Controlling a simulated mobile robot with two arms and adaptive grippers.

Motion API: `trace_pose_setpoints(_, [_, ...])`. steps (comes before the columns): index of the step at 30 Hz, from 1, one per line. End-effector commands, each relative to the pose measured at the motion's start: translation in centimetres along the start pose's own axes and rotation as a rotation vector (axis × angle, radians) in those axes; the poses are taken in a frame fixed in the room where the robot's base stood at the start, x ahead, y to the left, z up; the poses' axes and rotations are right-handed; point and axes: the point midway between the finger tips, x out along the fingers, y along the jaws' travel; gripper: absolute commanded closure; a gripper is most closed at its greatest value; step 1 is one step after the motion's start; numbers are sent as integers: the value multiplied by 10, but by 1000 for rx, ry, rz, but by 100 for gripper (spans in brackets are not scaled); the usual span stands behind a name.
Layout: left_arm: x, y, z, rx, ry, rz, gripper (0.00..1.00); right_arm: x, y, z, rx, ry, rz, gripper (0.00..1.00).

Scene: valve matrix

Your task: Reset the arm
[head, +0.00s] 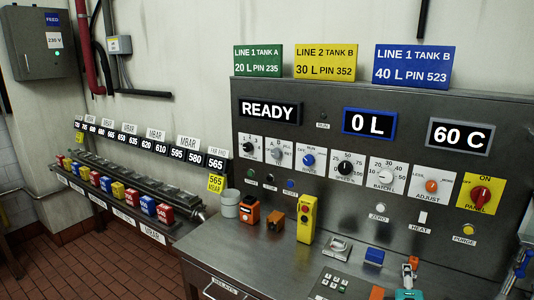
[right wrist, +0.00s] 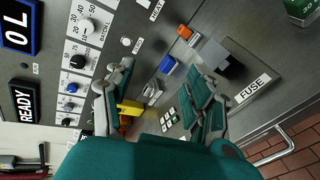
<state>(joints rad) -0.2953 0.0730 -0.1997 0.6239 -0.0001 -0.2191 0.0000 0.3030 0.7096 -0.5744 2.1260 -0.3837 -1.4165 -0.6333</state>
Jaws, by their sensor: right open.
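My right gripper (right wrist: 160,72) shows in the right wrist view, with a teal body at the bottom and two grey fingers with teal pads. The fingers are apart, and nothing is visibly held between them. The control desk lies beyond them, with a yellow part (right wrist: 130,107), a grey knob (right wrist: 152,90), a blue block (right wrist: 168,65) and a keypad (right wrist: 170,120) seen through the gap. Teal and grey parts at the bottom right of the head view may be this gripper, but I cannot tell. My left gripper is not in view.
The upright panel (head: 350,190) carries dials, a READY display (head: 270,111) and a red PANEL switch (head: 480,196). A yellow pendant (head: 307,220) and an orange device (head: 250,209) stand on the desk. A valve rail (head: 120,190) runs along the left wall. Brick-red floor (head: 80,265) is clear.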

Motion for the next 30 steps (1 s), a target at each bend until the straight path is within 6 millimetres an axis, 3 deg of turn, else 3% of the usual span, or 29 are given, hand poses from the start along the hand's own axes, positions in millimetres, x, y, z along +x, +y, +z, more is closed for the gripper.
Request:
trace_pose_setpoints(5, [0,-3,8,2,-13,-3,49,-36,-71,-27,229,75,-211,45])
trace_pose_setpoints(9, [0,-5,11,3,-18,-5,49,-86,-144,-44,501,88,-466,45])
trace_pose_setpoints(12, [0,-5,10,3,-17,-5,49,-121,-182,-47,677,57,-624,45])
trace_pose_setpoints(18, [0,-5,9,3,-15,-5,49,-176,-231,-44,921,-45,-842,45])
trace_pose_setpoints(26, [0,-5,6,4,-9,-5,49,-235,-270,-33,1153,-208,-1037,45])
trace_pose_setpoints(27, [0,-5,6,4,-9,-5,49,-241,-276,-32,1178,-232,-1058,45])
trace_pose_setpoints(30, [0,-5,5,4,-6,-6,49,-223,-296,-42,1159,-229,-1056,45])
